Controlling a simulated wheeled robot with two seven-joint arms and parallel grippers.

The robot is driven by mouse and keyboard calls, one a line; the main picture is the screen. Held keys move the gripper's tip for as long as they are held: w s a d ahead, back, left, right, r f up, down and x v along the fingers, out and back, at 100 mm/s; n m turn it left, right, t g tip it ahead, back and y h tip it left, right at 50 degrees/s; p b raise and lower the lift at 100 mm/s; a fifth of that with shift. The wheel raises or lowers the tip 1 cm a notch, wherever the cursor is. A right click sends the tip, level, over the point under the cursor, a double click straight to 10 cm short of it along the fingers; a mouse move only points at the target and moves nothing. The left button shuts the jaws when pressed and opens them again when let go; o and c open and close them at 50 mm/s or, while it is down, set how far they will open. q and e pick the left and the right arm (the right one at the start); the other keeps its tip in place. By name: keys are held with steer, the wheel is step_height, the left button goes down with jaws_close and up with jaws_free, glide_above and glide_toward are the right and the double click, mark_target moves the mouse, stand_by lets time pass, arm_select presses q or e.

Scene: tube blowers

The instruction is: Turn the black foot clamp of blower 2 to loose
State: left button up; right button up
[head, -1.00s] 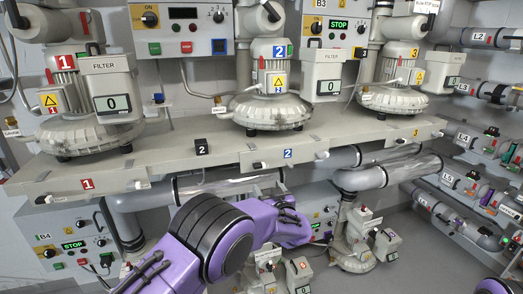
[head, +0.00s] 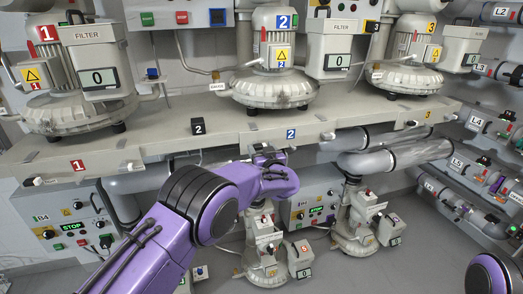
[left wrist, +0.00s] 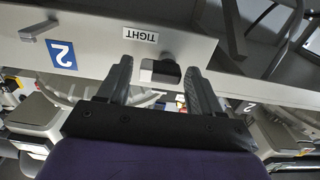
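Blower 2 (head: 277,75) stands on the grey bench, above a blue 2 plate (head: 291,134) on the bench's front edge. The plate also shows in the left wrist view (left wrist: 61,54). The foot clamp (left wrist: 168,68), a black knob with a pale end, is on that edge beside a TIGHT label (left wrist: 141,36). My left gripper (head: 264,155) is at the edge, left of the blue plate, and hides the clamp in the head view. In the left wrist view its open fingers (left wrist: 159,74) stand either side of the clamp, with visible gaps. My right gripper is not in view.
A black 2 block (head: 198,126) stands on the bench. Clear pipes (head: 405,154) run below the bench, with smaller blowers (head: 355,220) on the floor.

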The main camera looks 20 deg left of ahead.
arm_select(q)
steer(key=c, duration=0.8)
steer(key=shift+o, duration=0.2)
steer(key=n+b, duration=0.3)
steer(key=shift+a+f, duration=0.1)
steer(key=shift+f, duration=0.05)
steer(key=n+b, duration=0.5)
steer(key=n, duration=0.1)
steer(key=shift+n+b, duration=0.3)
steer(key=shift+b, duration=0.1)
steer(key=n+b, duration=0.3)
steer(key=n, duration=0.1)
steer(key=n+b, duration=0.2)
steer(key=shift+s+a+r+b, duration=0.15)
steer(key=shift+a+r+b, duration=0.1)
steer(key=shift+r+b, duration=0.1)
steer(key=shift+r+n+b, duration=0.1)
steer(key=shift+n+b, duration=0.6)
steer(key=shift+n, duration=0.1)
steer(key=shift+r+n+b, duration=0.1)
steer(key=shift+n+b, duration=0.2)
steer(key=shift+n, duration=0.1)
steer(key=shift+r, duration=0.1)
